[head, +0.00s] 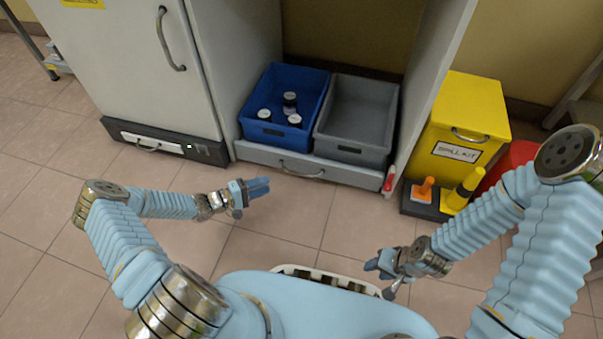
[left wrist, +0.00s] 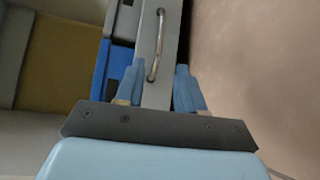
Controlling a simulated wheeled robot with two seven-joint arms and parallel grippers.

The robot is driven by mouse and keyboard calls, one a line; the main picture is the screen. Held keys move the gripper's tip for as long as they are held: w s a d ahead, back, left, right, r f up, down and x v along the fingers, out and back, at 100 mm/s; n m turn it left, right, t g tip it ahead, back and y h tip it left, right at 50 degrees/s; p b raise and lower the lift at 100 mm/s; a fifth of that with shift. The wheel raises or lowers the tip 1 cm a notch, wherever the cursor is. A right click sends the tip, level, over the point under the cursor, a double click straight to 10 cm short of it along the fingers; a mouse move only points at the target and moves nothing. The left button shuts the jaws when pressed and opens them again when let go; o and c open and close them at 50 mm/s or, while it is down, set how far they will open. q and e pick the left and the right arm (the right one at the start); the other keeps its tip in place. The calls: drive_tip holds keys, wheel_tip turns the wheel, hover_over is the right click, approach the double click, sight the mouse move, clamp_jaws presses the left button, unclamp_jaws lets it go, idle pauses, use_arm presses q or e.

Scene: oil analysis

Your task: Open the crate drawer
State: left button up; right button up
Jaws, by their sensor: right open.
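The crate drawer (head: 250,153) is a low grey drawer under a blue crate (head: 268,132) and a grey crate (head: 352,150). It looks shut. Its curved metal handle (head: 301,173) is on the front, and the handle also shows in the left wrist view (left wrist: 157,45). My left gripper (head: 262,187) is in front of the drawer, left of the handle and apart from it. In the left wrist view its two fingers (left wrist: 157,88) are spread, with the drawer front beyond and between them. My right gripper (head: 374,263) is open, low near my body, away from the drawer.
A grey cabinet (head: 135,60) with a dark lower drawer (head: 165,143) is at the left. A yellow spill kit box (head: 462,115) and small cones (head: 463,190) stand at the right. The floor before the drawer is clear.

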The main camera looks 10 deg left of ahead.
use_arm(q)
drive_tip(key=b+x, duration=0.2)
drive_tip(key=x, duration=1)
drive_tip(key=shift+w+d, duration=0.1)
drive_tip(key=shift+d, duration=0.2)
drive_tip(key=shift+c, duration=0.2)
clamp_jaws()
